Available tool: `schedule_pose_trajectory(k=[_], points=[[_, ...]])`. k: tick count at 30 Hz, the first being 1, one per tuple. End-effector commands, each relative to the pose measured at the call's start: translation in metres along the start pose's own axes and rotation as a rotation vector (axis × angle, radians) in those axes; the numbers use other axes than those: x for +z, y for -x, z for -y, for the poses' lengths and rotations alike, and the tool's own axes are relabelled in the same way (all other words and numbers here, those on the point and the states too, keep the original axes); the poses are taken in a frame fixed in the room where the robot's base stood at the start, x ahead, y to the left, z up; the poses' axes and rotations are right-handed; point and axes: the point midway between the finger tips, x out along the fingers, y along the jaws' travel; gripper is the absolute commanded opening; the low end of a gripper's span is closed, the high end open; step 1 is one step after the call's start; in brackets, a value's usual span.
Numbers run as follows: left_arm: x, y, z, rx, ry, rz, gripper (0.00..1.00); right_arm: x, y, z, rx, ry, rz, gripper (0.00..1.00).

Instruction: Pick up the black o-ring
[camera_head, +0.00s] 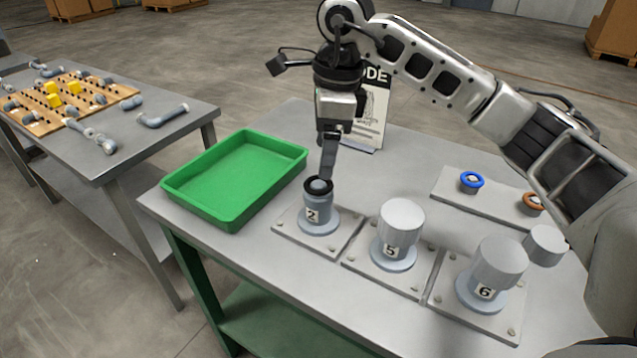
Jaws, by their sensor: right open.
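The black o-ring (309,190) sits at the top of the grey housing marked 2 (318,217), around its pale rounded centre. My right gripper (327,174) points down, with its fingers right at the back right of the ring. The fingers are seen nearly edge-on, so the gap between them is hidden. The gripper is open and not closed on the ring. Whether a finger touches the ring cannot be told. My left gripper is not in view.
Capped housings marked 5 (401,222) and 6 (497,265) stand to the right. A blue ring (471,183) and an orange-brown ring (533,202) sit on a plate behind. A green tray (180,197) is at left; a sign (374,115) stands behind the gripper.

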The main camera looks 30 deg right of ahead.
Motion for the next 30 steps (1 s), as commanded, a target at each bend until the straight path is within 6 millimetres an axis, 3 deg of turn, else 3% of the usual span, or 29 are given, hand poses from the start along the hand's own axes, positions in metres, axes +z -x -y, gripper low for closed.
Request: schedule_pose_trajectory(k=[12,20,25,30], points=[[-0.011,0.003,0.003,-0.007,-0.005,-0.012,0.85,0.001,-0.049,-0.004,0.002,0.000,-0.001,0.71],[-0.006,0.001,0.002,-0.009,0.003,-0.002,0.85,0.001,-0.052,-0.003,0.000,0.001,0.000,0.71],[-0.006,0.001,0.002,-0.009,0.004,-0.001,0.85,0.001,-0.052,-0.003,0.000,0.001,0.000,0.26],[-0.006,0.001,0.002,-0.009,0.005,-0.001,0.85,0.001,-0.052,-0.003,0.000,0.000,0.000,0.23]])
